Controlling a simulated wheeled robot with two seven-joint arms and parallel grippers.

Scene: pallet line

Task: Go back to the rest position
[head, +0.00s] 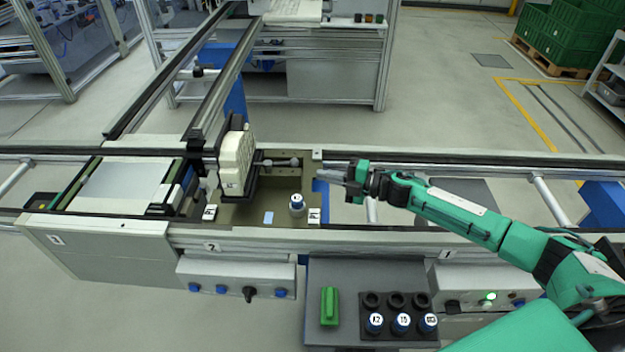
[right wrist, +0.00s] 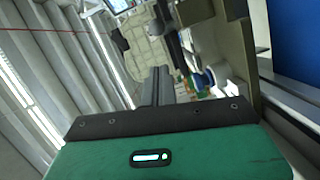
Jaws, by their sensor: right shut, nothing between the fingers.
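My right arm is green and reaches in from the right in the head view. Its gripper (head: 335,177) is shut and empty, above the line just right of the station. In the right wrist view the two dark fingers (right wrist: 158,85) lie together with nothing between them. A small white-topped cylinder (head: 297,204) with a blue base stands in the station, left of the gripper and apart from it. My left gripper does not show in either view.
A cream block unit (head: 236,160) stands on the station. In front, a grey shelf (head: 340,270) carries a green block (head: 330,307) and a dark holder (head: 398,340) with several labelled cylinders. Green crates (head: 565,40) are stacked at the back right. Open floor lies behind the line.

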